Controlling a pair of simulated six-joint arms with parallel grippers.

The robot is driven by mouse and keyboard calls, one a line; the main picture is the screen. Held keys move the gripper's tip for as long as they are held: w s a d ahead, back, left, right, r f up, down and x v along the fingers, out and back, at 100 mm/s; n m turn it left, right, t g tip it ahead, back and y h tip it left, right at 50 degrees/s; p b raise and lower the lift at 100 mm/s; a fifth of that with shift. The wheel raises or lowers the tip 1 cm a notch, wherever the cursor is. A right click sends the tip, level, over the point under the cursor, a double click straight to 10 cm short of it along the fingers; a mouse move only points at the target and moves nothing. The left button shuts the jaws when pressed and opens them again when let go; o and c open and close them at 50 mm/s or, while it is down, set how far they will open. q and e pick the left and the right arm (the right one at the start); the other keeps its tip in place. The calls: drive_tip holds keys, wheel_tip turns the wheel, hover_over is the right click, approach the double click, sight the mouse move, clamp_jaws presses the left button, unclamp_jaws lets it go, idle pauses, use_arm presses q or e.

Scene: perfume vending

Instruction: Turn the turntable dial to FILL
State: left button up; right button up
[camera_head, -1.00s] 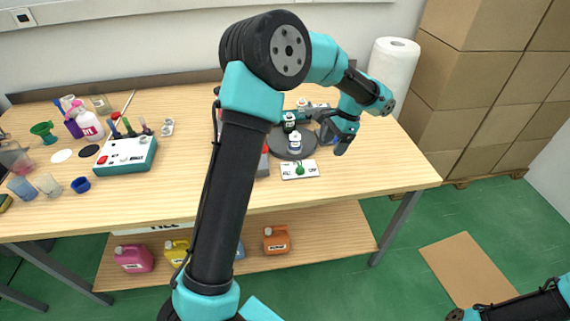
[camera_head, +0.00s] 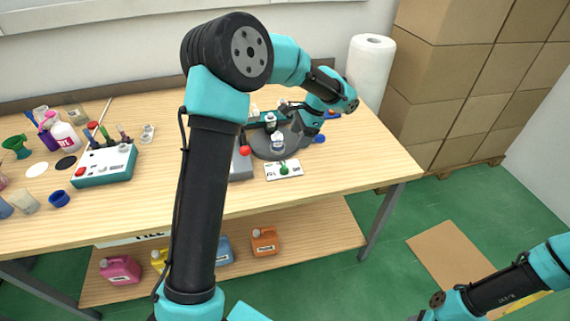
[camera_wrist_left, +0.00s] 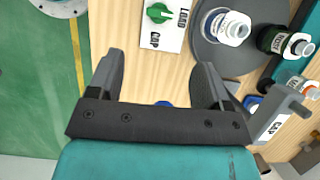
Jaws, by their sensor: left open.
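The dial is a green knob (camera_head: 284,169) on a small white panel (camera_head: 271,174) at the table's front right. In the left wrist view the knob (camera_wrist_left: 157,13) sits at the top edge, with LOAD and CAP readable on the panel (camera_wrist_left: 171,42). The top of the panel is cut off there. The dark turntable (camera_head: 262,150) is just behind the panel, with small bottles on it. My left gripper (camera_head: 300,135) is over the turntable's right side.
A grey box with a red knob (camera_head: 245,151) stands left of the panel. A control box (camera_head: 104,166) and small containers fill the table's left. A paper roll (camera_head: 370,65) stands at the back right.

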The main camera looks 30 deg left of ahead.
sight(284, 165)
use_arm(q)
drive_tip(key=x, duration=1.3)
drive_tip(key=shift+d+f, duration=0.1)
drive_tip(key=c, duration=0.9)
